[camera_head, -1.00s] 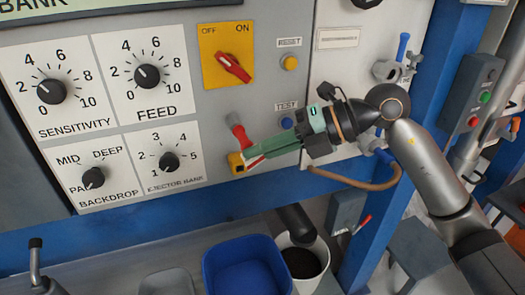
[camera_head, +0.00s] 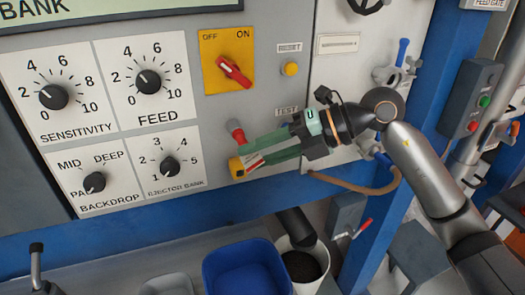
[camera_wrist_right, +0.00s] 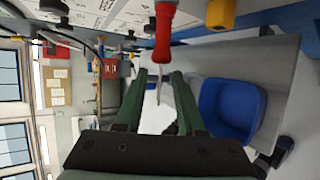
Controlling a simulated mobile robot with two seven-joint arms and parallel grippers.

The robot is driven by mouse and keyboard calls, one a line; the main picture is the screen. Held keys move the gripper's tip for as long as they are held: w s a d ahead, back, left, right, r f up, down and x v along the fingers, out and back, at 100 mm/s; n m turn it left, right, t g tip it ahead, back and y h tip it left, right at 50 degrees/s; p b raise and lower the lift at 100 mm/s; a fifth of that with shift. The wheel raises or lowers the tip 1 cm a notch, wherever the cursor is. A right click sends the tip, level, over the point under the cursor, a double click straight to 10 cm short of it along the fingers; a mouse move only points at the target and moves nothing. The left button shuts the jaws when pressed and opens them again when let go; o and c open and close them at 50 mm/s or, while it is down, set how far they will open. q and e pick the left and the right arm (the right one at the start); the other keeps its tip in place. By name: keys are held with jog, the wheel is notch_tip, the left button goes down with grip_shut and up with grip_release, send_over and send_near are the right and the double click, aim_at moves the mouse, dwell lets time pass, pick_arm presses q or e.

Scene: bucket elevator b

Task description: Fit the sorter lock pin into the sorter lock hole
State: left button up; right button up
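A red piece (camera_head: 238,131) with a dark end stands out from the panel; in the right wrist view it shows as a red handle (camera_wrist_right: 163,32) with a thin grey shaft. I cannot be sure that it is the sorter lock pin. A yellow piece (camera_head: 237,168) sits just below it, also in the right wrist view (camera_wrist_right: 221,13). My right gripper (camera_head: 256,156) has green fingers pointing left along the panel. In the right wrist view its fingers (camera_wrist_right: 159,78) are apart, with the grey shaft between them and gaps on both sides. I cannot identify the lock hole. My left gripper is out of view.
The panel carries dials and a red switch on a yellow plate (camera_head: 228,65). A RESET button (camera_head: 290,68) is above my right gripper. A blue bin (camera_head: 245,270) and a white bucket (camera_head: 303,268) stand below. A brown hose (camera_head: 355,184) hangs at right.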

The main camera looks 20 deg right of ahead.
jog(key=b+v, duration=0.1)
jog(key=v, duration=1.1)
jog(key=shift+d+r+b, duration=0.15)
jog(key=shift+d+b, duration=0.1)
jog(key=shift+b, duration=0.05)
